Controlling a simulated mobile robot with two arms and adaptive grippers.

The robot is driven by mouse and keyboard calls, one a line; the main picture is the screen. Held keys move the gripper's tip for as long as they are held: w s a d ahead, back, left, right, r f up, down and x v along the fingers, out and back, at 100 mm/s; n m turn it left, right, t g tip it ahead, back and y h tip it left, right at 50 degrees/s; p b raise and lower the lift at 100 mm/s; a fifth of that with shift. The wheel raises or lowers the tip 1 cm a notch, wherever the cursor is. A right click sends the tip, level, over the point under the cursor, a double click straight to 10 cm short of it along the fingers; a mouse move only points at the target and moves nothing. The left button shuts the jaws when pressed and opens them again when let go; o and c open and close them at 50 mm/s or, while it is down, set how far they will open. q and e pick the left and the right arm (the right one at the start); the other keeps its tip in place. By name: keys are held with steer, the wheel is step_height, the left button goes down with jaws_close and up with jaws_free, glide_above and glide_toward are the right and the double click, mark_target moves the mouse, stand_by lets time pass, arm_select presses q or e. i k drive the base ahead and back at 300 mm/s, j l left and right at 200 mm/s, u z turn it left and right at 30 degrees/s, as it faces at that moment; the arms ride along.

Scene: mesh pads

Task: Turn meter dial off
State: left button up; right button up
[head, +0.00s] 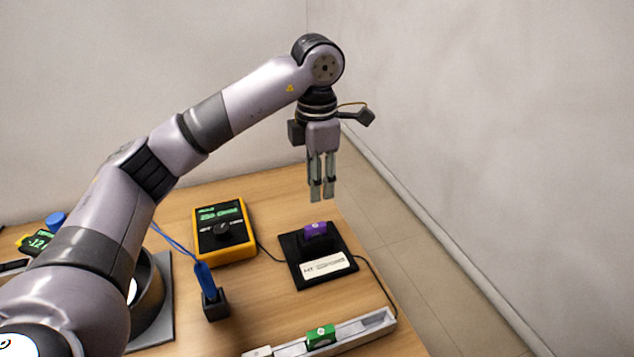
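The meter (248,249) is a yellow-orange box with a black face and a lit green display, lying on the wooden table. Its black dial (222,230) sits below the display; the small labels around it are too blurred to read. My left gripper (321,197) points straight down above the table's right side, to the right of the meter and well above it. Its two fingers hang apart with a narrow gap and nothing between them. My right gripper is not in view.
A black pad (293,261) with a purple block (315,230) and a white label lies right of the meter. A blue probe (206,280) stands in a black holder in front. A grey rail (372,330) carries a green block (320,335). Walls stand behind and right.

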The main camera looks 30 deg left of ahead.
mark_target(222, 232)
steer(key=k+l, duration=0.3)
steer(key=k, duration=0.15)
steer(key=k+l, duration=0.65)
steer(key=k, duration=0.25)
